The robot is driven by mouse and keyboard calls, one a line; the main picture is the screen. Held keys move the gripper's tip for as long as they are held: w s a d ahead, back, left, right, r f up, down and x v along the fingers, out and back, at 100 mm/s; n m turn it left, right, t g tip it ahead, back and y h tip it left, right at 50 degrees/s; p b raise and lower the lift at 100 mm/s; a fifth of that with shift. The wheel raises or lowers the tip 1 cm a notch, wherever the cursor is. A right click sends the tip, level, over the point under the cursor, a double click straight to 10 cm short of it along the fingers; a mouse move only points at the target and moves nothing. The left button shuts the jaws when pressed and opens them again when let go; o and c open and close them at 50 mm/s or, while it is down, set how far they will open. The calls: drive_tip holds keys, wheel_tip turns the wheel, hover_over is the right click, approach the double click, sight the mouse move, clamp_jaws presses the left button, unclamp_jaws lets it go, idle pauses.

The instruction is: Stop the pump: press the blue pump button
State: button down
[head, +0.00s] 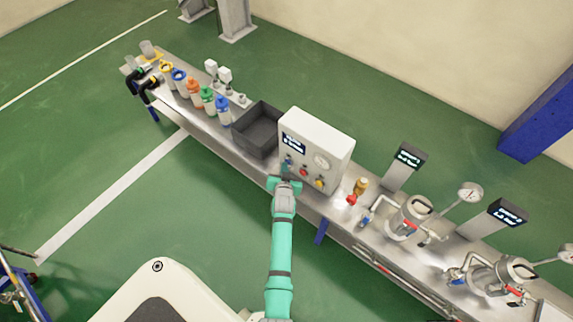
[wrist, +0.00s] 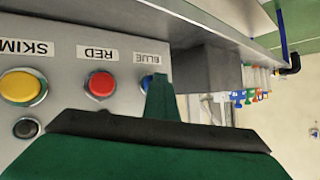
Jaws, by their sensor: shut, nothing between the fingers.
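The white control box (head: 317,140) stands on the steel bench, with coloured buttons low on its front. The blue button (wrist: 146,82) shows in the wrist view as a sliver under a BLUE label, mostly hidden behind my gripper's finger. My gripper (wrist: 162,95) is shut and empty, with its tip at the blue button; I cannot tell whether it touches or presses it. In the head view my gripper (head: 285,180) is just in front of the box's lower left. The red button (wrist: 101,84) and yellow button (wrist: 20,87) are beside the blue one.
A dark open bin (head: 258,130) stands left of the box, with several coloured bottles (head: 207,98) beyond it. Right of the box are a brass-and-red valve (head: 358,190) and steel vessels (head: 410,215) with gauges. A small dark round fitting (wrist: 26,128) sits below the yellow button.

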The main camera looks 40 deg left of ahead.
drive_tip(key=shift+r, duration=0.2)
drive_tip(key=shift+s+d, duration=0.1)
drive_tip(key=shift+s, duration=3.15)
drive_tip(key=shift+f, duration=0.1)
drive_tip(key=s+d+r+m+t+h, duration=0.1)
drive_tip(key=s+d+r+t, duration=0.1)
drive_tip(key=s+d, duration=0.8)
drive_tip(key=s+d+r+m+t+h, duration=0.1)
drive_tip(key=s+d+r+h, duration=0.15)
drive_tip(key=d, duration=1.35)
drive_tip(key=s+d+r+m+t+h, duration=0.1)
drive_tip(key=s+d+r+h, duration=0.1)
drive_tip(key=s+d+r, duration=0.4)
drive_tip(key=s+d+r+m+t+h, duration=0.1)
drive_tip(key=s+d+r+h, duration=0.1)
drive_tip(key=s+d+r, duration=0.4)
drive_tip(key=s+r, duration=0.4)
drive_tip(key=r, duration=0.5)
drive_tip(key=shift+s+d+m+t, duration=0.2)
drive_tip(key=shift+s+m+t, duration=0.1)
drive_tip(key=shift+m+t, duration=0.1)
